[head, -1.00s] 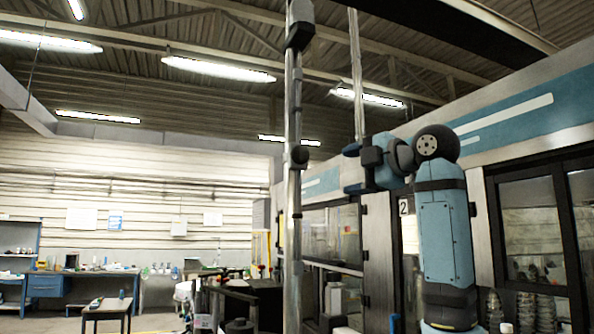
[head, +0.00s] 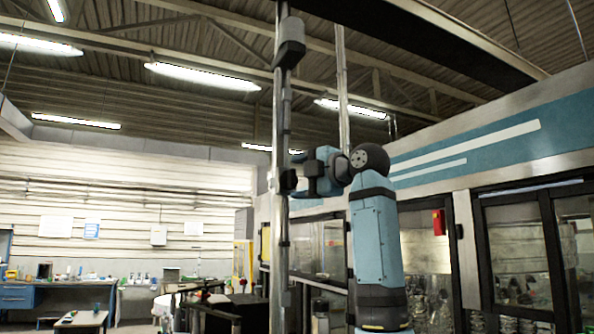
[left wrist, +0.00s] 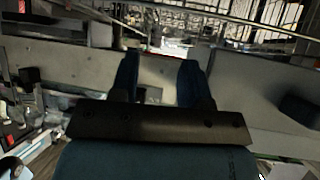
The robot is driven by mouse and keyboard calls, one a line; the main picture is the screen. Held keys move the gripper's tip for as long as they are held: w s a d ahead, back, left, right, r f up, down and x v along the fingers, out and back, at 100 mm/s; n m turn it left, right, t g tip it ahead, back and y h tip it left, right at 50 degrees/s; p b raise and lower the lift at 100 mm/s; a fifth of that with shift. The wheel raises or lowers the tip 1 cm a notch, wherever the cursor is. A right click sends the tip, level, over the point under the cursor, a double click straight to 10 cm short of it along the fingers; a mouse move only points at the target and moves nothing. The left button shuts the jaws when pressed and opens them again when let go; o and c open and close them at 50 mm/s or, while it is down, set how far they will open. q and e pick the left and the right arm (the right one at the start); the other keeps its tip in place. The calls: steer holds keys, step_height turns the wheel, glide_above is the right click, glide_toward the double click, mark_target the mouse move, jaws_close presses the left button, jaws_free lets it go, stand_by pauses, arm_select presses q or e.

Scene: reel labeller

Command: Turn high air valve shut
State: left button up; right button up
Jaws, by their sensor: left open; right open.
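A grey vertical pipe (head: 279,245) stands left of the machine in the head view. A dark round fitting (head: 288,181) sits on it at my right gripper's height; it may be the valve, but its handle cannot be made out. My right gripper (head: 297,175) is open, its blue fingers pointing left at the fitting, one above and one below. I cannot tell whether they touch it. My left gripper (left wrist: 160,78) is open in the left wrist view, with nothing clear between its blue fingers. It does not show in the head view.
A dark grey box (head: 289,45) is on the pipe higher up. A second thin pipe (head: 342,90) rises behind. The machine with its blue band (head: 470,150) fills the right side and carries a red box (head: 438,222). A blue workbench (head: 30,297) stands far left.

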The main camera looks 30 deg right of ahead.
steer(key=shift+w+a, duration=0.2)
steer(key=shift+w, duration=0.4)
steer(key=c, duration=0.9)
arm_select(q)
steer(key=shift+w, duration=0.3)
